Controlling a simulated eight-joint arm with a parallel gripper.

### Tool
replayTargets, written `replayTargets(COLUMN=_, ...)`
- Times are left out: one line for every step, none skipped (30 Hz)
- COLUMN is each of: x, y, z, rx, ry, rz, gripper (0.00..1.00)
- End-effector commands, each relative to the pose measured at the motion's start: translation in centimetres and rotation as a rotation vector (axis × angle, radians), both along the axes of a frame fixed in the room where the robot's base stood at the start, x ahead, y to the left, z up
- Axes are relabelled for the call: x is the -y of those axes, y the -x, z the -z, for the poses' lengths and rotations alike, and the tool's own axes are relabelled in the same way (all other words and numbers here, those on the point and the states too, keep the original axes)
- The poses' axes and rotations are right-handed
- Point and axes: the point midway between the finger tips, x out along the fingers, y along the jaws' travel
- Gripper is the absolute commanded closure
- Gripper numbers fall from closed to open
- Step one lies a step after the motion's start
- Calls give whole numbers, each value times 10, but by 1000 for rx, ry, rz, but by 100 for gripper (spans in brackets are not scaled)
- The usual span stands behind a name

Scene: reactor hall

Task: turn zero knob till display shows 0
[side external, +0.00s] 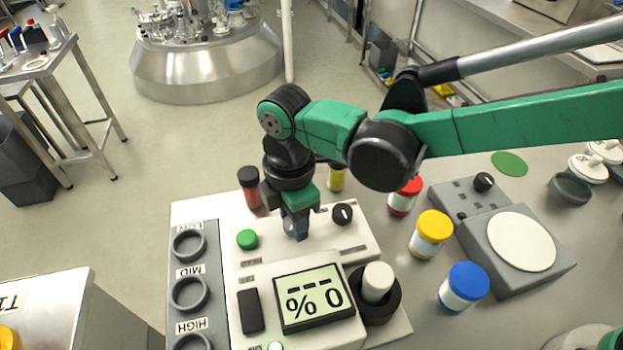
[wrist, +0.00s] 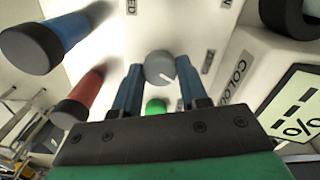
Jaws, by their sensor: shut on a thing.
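My gripper (side external: 296,230) points down onto the instrument panel in the side view. In the wrist view its two blue fingers (wrist: 160,75) are closed on either side of a round grey knob (wrist: 158,66) with a white pointer line. In the side view the fingers and wrist hide this knob. The display (side external: 314,297) faces away from the camera's upright, so its characters look turned over; it shows a 0, a percent sign and short dashes. Part of it also shows at the right of the wrist view (wrist: 296,108).
A green button (side external: 247,239) and a black knob (side external: 343,214) flank my gripper. A red tube (side external: 250,190) and a yellow tube (side external: 337,178) stand behind. A white-topped dark cup (side external: 377,295) is beside the display. Yellow-, red- and blue-capped jars and a scale (side external: 521,242) stand to the right.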

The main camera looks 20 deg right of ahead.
Motion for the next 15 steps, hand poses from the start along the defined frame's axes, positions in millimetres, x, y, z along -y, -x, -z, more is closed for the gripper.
replayTargets(x=0, y=0, z=0, rx=0, ry=0, rz=-1, gripper=100)
replayTargets(x=0, y=0, z=0, rx=0, ry=0, rz=-1, gripper=53)
replayTargets(x=0, y=0, z=0, rx=0, ry=0, rz=-1, gripper=42)
replayTargets(x=0, y=0, z=0, rx=0, ry=0, rz=-1, gripper=34)
replayTargets(x=0, y=0, z=0, rx=0, ry=0, rz=-1, gripper=30)
replayTargets(x=0, y=0, z=0, rx=0, ry=0, rz=-1, gripper=30)
replayTargets(x=0, y=0, z=0, rx=0, ry=0, rz=-1, gripper=30)
replayTargets(x=0, y=0, z=0, rx=0, ry=0, rz=-1, gripper=30)
replayTargets(x=0, y=0, z=0, rx=0, ry=0, rz=-1, gripper=30)
replayTargets(x=0, y=0, z=0, rx=0, ry=0, rz=-1, gripper=30)
replayTargets(x=0, y=0, z=0, rx=0, ry=0, rz=-1, gripper=30)
replayTargets(x=0, y=0, z=0, rx=0, ry=0, rz=-1, gripper=30)
replayTargets(x=0, y=0, z=-1, rx=0, ry=0, rz=-1, gripper=30)
replayTargets(x=0, y=0, z=-2, rx=0, ry=0, rz=-1, gripper=30)
replayTargets(x=0, y=0, z=-5, rx=0, ry=0, rz=-1, gripper=30)
